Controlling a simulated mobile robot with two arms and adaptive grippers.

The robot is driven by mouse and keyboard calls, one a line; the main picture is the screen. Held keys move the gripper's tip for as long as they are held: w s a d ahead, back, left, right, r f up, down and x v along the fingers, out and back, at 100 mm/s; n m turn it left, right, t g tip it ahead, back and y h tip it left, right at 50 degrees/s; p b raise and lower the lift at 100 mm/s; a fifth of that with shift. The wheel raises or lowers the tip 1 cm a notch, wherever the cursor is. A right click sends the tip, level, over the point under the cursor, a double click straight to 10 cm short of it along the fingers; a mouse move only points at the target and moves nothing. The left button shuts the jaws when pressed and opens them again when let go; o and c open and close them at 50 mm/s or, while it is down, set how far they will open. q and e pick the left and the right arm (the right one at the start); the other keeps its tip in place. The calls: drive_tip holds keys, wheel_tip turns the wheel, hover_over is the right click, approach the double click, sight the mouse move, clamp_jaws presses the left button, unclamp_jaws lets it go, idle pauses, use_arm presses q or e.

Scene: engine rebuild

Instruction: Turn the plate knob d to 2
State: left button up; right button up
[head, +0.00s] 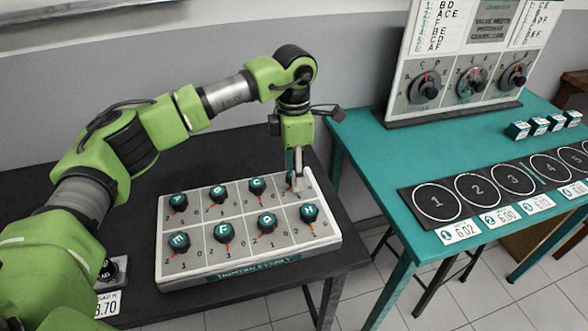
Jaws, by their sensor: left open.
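The knob plate (246,232) is a light grey board on the black table, with two rows of dark knobs with teal lettered caps, red pointers and marks 2, 1, 0. My left gripper (298,186) points down over the far right cell of the back row, where knob d would sit after the knob marked C (257,187). Its jaws are open around or just above that knob. They hide most of it, so its letter and pointer setting cannot be read. My right gripper is out of view.
Neighbouring knobs stand close by, such as knob H (309,213) in front and G (267,223).

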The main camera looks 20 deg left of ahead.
use_arm(q)
wheel_tip(320, 180, up, 12)
idle(0.5)
